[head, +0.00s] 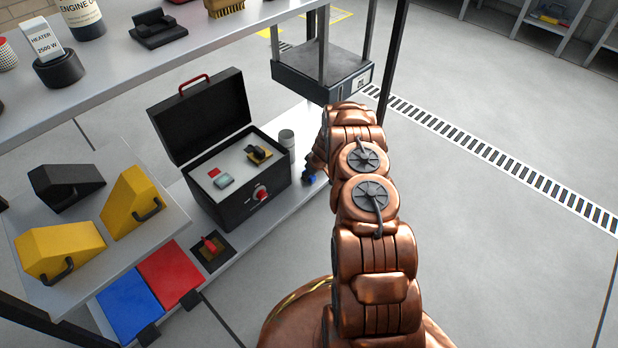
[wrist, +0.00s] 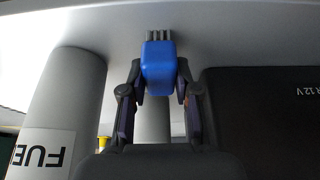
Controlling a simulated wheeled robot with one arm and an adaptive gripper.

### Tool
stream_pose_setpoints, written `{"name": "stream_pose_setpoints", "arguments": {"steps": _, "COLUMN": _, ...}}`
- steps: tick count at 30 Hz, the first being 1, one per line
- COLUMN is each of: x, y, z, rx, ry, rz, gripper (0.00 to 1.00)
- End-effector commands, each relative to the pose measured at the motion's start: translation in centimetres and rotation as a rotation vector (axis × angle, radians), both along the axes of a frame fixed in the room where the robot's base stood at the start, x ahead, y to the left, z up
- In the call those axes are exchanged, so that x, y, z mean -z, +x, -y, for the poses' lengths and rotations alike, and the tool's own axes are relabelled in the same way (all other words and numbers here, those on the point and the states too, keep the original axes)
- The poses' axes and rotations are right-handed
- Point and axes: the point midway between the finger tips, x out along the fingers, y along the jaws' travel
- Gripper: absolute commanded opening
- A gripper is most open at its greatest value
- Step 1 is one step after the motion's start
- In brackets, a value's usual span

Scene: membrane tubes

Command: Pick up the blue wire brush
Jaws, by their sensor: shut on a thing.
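The blue wire brush (wrist: 159,52) is in the middle of the wrist view, with short grey bristles at its upper end. My gripper (wrist: 160,72) is shut on it, one finger on each side. The bristle end is close to the pale shelf surface at the top of this view; I cannot tell whether they touch. In the head view a small blue part of the brush (head: 310,180) shows at the shelf's right end. My arm hides most of the gripper there.
In the wrist view a grey canister (wrist: 62,95) with an upside-down label stands left, and a black case (wrist: 255,115) stands right. The head view shows the open black case (head: 240,195) beside the grey canister (head: 286,138). Shelf posts rise nearby; open floor lies right.

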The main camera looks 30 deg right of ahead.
Motion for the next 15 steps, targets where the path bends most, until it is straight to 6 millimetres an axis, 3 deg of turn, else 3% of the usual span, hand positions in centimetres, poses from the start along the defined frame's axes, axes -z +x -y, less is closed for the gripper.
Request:
{"name": "stream_pose_setpoints", "arguments": {"steps": 3, "x": 0.0, "y": 0.0, "z": 0.0, "rx": 0.000, "ry": 0.000, "rz": 0.000, "gripper": 0.00}}
{"name": "stream_pose_setpoints", "arguments": {"steps": 15, "x": -1.0, "y": 0.0, "z": 0.0, "rx": 0.000, "ry": 0.000, "rz": 0.000, "gripper": 0.00}}
